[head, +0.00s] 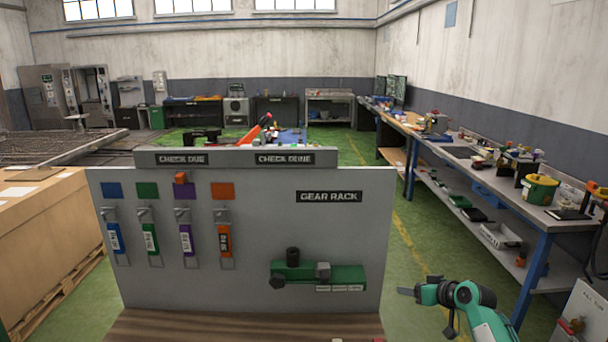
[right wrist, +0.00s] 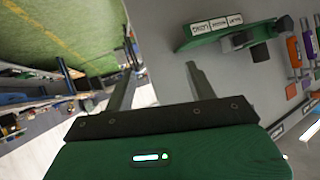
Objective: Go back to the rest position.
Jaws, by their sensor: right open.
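My right gripper (head: 408,292) is at the lower right in the head view, just right of the grey GEAR RACK board (head: 330,240). In the right wrist view its two fingers (right wrist: 160,85) stand apart with nothing between them. The board carries a green fixture (head: 330,274) with a dark knob; it also shows in the right wrist view (right wrist: 225,36), beyond the fingers and clear of them. Blue (head: 114,238), green (head: 150,238), purple (head: 186,239) and orange (head: 224,241) tags hang on the board's left part. My left gripper is not in view.
A strip marked CHECK DUE and CHECK DONE (head: 220,158) tops the board. A brown wooden surface (head: 240,328) lies at its foot. A long cluttered workbench (head: 480,165) runs along the right wall. A large crate (head: 50,230) stands at left. Green floor (head: 420,235) is open between board and bench.

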